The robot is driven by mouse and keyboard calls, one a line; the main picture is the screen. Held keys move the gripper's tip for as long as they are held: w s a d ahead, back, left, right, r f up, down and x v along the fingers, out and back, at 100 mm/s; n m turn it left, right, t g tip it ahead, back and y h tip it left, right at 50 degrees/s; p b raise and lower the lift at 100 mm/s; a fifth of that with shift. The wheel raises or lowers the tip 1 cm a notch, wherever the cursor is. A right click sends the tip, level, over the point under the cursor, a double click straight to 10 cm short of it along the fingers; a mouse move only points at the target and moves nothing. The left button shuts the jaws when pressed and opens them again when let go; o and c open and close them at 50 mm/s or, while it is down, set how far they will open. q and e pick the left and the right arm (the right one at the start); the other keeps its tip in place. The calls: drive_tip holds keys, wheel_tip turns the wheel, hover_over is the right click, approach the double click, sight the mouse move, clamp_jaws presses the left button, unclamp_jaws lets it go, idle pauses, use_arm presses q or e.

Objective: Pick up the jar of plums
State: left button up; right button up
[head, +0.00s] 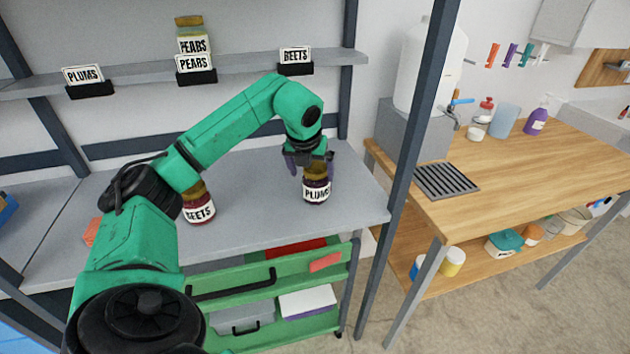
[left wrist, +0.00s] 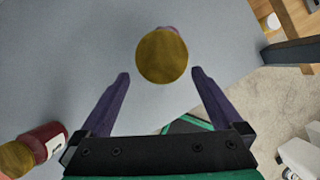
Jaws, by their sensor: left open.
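The jar of plums (head: 316,188) stands upright on the grey shelf top, near its right end, with a dark red body, a gold lid and a PLUMS label. In the left wrist view its round gold lid (left wrist: 162,55) shows from above, just beyond the fingertips and between their lines. My left gripper (head: 309,160) is right above and behind the jar in the head view. In the left wrist view its purple fingers (left wrist: 160,75) are spread, with nothing gripped between them. My right gripper is not in view.
A jar of beets (head: 198,207) stands left of the plums, partly behind my arm; it also shows in the left wrist view (left wrist: 42,142). A jar of pears (head: 190,30) stands on the upper shelf (head: 240,66). A dark post (head: 410,150) rises to the right.

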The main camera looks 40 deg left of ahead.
use_arm(q)
drive_tip(key=x, duration=0.2)
drive_tip(key=p+x, duration=0.1)
drive_tip(key=x, duration=0.3)
drive_tip(key=shift+w+p, duration=0.3)
drive_tip(key=shift+p, duration=0.05)
drive_tip(key=shift+f, duration=0.3)
drive_tip(key=shift+w, duration=0.15)
clamp_jaws()
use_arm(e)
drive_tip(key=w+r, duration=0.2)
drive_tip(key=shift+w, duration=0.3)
use_arm(q)
drive_tip(key=shift+r, duration=0.2)
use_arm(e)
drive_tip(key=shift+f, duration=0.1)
